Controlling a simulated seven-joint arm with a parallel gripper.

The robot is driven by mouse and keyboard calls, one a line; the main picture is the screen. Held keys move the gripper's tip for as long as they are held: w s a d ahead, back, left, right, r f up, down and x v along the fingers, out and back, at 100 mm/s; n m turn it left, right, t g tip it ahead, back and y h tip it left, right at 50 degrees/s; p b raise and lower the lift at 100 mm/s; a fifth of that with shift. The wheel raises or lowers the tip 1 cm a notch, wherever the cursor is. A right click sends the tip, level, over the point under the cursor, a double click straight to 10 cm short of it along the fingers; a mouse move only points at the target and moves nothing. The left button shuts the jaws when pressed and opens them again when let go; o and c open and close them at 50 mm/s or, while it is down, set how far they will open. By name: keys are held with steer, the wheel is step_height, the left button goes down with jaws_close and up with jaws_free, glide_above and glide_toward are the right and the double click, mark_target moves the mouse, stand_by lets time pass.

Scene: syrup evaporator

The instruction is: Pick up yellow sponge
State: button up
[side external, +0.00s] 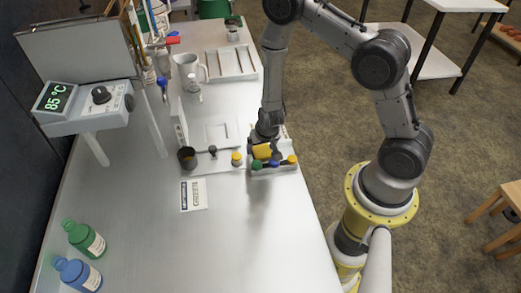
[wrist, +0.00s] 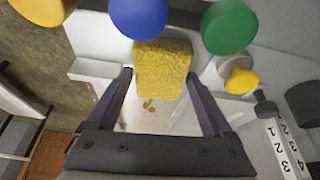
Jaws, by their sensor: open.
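The yellow sponge (wrist: 162,68) is a rough-textured block in the middle of the wrist view. My gripper (wrist: 160,80) is open, with one dark finger on each side of the sponge's near end. I cannot tell whether the fingers touch it. In the side external view the sponge (side external: 262,152) shows just below my gripper (side external: 265,140), behind the row of coloured knobs; part of it is hidden by my gripper.
Blue (wrist: 138,16), green (wrist: 228,27) and yellow round tops stand close beyond the sponge. A controller reading 85 °C (side external: 85,105) stands farther left. The front of the table is mostly clear.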

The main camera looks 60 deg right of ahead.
mark_target(261, 148)
steer(key=shift+f, duration=0.1)
steer(key=c, duration=1)
steer(key=shift+r, duration=0.45)
step_height(261, 148, up, 2)
steer(key=shift+w+r, duration=0.1)
steer(key=shift+r, duration=0.1)
steer(key=s+a+r, duration=0.2)
steer(key=s+r, duration=0.8)
steer(key=s, duration=0.4)
steer(key=shift+a+r, duration=0.1)
